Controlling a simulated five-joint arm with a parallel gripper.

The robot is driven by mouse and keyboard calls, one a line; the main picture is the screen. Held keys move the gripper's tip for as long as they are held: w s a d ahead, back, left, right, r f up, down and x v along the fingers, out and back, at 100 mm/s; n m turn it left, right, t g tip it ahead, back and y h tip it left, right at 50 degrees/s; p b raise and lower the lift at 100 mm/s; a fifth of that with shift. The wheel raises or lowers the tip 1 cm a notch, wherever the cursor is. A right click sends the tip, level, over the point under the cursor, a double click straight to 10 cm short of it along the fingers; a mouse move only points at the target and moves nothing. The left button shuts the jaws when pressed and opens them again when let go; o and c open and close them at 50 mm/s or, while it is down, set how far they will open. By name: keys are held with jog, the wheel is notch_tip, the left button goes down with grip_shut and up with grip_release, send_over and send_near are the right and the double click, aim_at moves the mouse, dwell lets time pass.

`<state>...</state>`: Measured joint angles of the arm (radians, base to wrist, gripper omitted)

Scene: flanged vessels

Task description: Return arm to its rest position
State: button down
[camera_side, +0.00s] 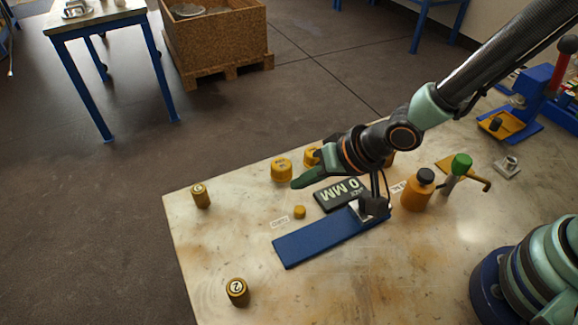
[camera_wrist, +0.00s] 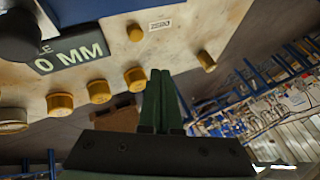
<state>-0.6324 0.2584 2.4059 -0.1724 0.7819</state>
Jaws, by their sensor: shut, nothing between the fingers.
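My gripper (camera_side: 296,183) hangs above the worktable (camera_side: 230,235) in the side view, its green fingers pointing left. In the wrist view the fingers (camera_wrist: 160,74) lie together, shut and empty. A blue plate (camera_side: 315,241) lies on the table below and in front of the gripper; a dark plate lettered "0 MM" (camera_side: 342,193) lies behind it. A small yellow piece (camera_side: 299,212) sits beside them. Yellow caps stand behind the gripper, one at its left (camera_side: 281,169); others are partly hidden by my arm. The fingers appear apart from all of these.
Brass cylinders stand at the left edge (camera_side: 201,195) and front (camera_side: 237,292). An orange bottle with a black cap (camera_side: 417,191) and a green-topped fitting (camera_side: 460,168) stand right of the gripper. Blue equipment (camera_side: 545,100) is at far right. The front middle of the table is clear.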

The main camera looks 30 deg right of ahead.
dwell(0.5)
jog(key=shift+w+d+r, duration=0.15)
jog(key=shift+d+r, duration=0.1)
jog(key=s+d+r+n+h, duration=0.1)
jog(key=s+d+r+h, duration=0.1)
jog(key=d+r, duration=0.6)
jog(key=s+d+r+h, duration=0.2)
jog(key=d+r, duration=0.6)
jog(key=d, duration=0.8)
jog(key=shift+s+d+r+n, duration=0.2)
jog(key=shift+s+r+n, duration=0.15)
jog(key=shift+s, duration=0.45)
